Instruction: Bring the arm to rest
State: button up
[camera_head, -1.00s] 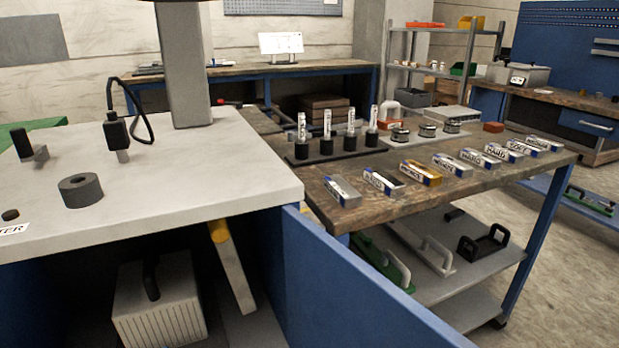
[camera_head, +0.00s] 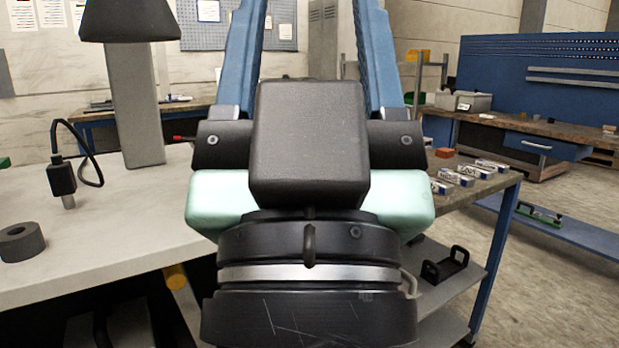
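My arm's end (camera_head: 308,145) fills the middle of the head view, very close to the camera. It shows a black round joint with a silver band (camera_head: 308,275), a mint-green body (camera_head: 400,205) behind it and a black block on top. Two long blue bars, left (camera_head: 240,60) and right (camera_head: 378,60), rise from it with a clear gap between them. They lean slightly together and run out of the top of the frame. If they are my gripper's fingers, their tips are hidden, so I cannot tell how far apart these are. I see nothing held.
The pale table (camera_head: 110,230) at left carries a black ring (camera_head: 20,242), a cabled device (camera_head: 62,180) and a grey column (camera_head: 136,110). A wooden trolley (camera_head: 450,212) with labelled boxes (camera_head: 490,166) stands behind my arm at right. The floor (camera_head: 560,270) at far right is open.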

notch_tip(320, 180, up, 32)
jog(key=p, duration=3.1)
jog(key=shift+f, duration=0.25)
